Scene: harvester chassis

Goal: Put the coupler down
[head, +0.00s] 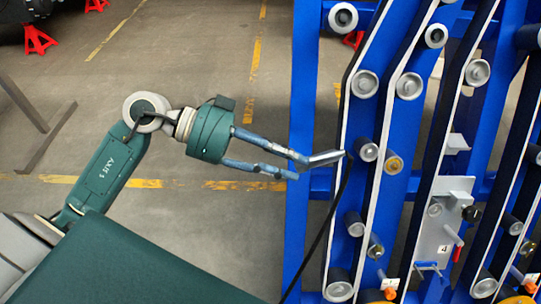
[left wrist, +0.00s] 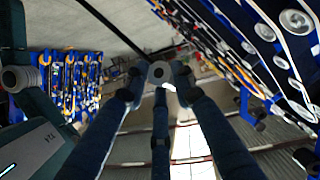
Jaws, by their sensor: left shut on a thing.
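My left gripper (head: 298,166) is shut on the coupler (head: 326,158), a small grey metal piece that points right toward the blue frame. A black cable hangs down from near the coupler's right end. In the left wrist view the coupler shows as a grey round end (left wrist: 160,72) between the fingertips of my left gripper (left wrist: 159,88). The coupler is in front of the edge of the blue chassis frame (head: 303,85); I cannot tell whether it touches it. My right gripper is not in view.
The blue chassis holds several grey rollers (head: 365,84) and white-edged black belts. A grey plate marked 4 (head: 438,235) with pegs is at the right. Red stands (head: 38,40) are at the back left. The floor (head: 200,225) between my arm and the chassis is clear.

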